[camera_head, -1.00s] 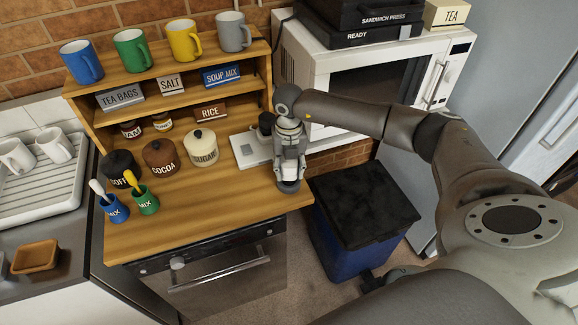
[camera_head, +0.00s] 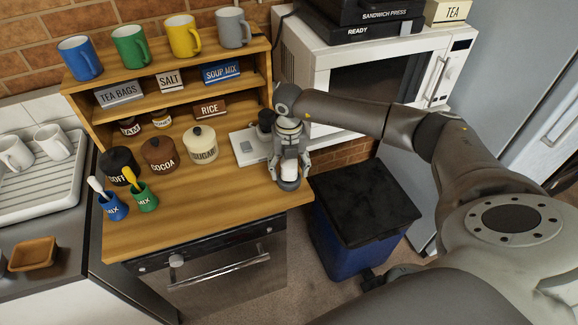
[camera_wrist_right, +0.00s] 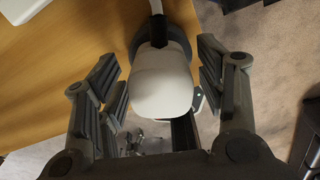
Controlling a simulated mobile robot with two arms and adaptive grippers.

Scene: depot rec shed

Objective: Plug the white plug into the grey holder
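The white plug (camera_wrist_right: 162,85) fills the middle of the right wrist view, with a black collar and a white cord leading away at the top. A dark grey round piece (camera_wrist_right: 182,50), which looks like the holder, shows beneath it. The plug overlaps this piece; how deep it sits is hidden. In the head view the plug (camera_head: 289,168) is above the round grey base (camera_head: 288,185) at the counter's right front corner. My right gripper (camera_wrist_right: 163,88) is open, its fingers on both sides of the plug with narrow gaps. My left gripper is not in view.
A pale flat slab (camera_head: 246,150) and a black upright piece (camera_head: 266,122) lie just behind my right gripper. The microwave (camera_head: 312,62) stands close on the right. Canisters (camera_head: 201,146) stand to the left. The counter front (camera_head: 205,205) is clear.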

